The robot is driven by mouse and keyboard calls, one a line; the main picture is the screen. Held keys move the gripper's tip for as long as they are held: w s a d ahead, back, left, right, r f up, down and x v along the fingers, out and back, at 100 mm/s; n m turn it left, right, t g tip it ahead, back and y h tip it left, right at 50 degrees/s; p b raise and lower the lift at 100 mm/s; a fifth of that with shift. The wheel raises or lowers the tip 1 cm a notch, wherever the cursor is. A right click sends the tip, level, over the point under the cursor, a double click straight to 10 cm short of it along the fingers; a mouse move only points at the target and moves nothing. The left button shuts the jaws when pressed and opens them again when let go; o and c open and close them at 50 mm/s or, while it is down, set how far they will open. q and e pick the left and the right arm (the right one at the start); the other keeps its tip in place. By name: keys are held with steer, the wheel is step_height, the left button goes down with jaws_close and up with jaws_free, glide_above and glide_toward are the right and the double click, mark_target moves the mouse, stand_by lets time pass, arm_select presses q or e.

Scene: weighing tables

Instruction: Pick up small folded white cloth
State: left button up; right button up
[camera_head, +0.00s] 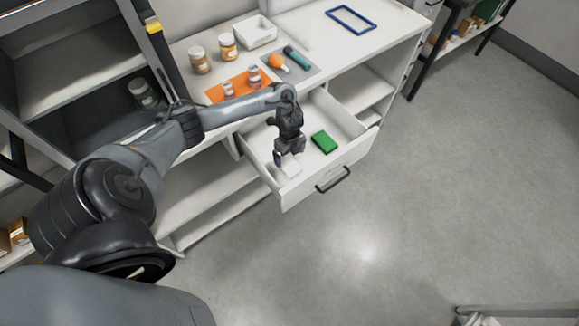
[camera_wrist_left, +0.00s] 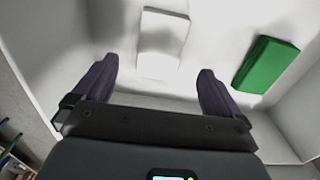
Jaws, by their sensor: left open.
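A small folded white cloth (camera_head: 290,166) lies in the open white drawer (camera_head: 352,158) under the desk. In the left wrist view the cloth (camera_wrist_left: 163,38) lies ahead of the fingers, in line with the gap between them. My left gripper (camera_head: 284,158) is inside the drawer, pointing down, and partly covers the cloth in the head view. In the left wrist view its two dark fingers (camera_wrist_left: 155,85) are wide apart with nothing between them. My right gripper is not in view.
A green block (camera_head: 324,142) lies in the drawer to the right of the cloth; it also shows in the left wrist view (camera_wrist_left: 265,64). The drawer walls enclose both. On the desk are an orange mat (camera_head: 214,94), jars (camera_head: 199,60) and a white tray (camera_head: 255,32).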

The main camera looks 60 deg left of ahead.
mark_target(289, 163)
arm_select(q)
steer(key=shift+w+f, duration=0.15)
steer(key=shift+f, duration=0.25)
steer(key=f, duration=0.1)
steer(key=f+b, duration=0.1)
steer(key=f, duration=0.2)
steer(key=shift+s+a+b, duration=0.1)
steer(key=shift+s+b, duration=0.15)
steer(key=shift+b, duration=0.05)
steer(key=shift+f, duration=0.5)
steer(key=c, duration=1.1)
steer(key=shift+r, duration=0.15)
step_height(289, 163, up, 10)
steer(key=p, duration=0.3)
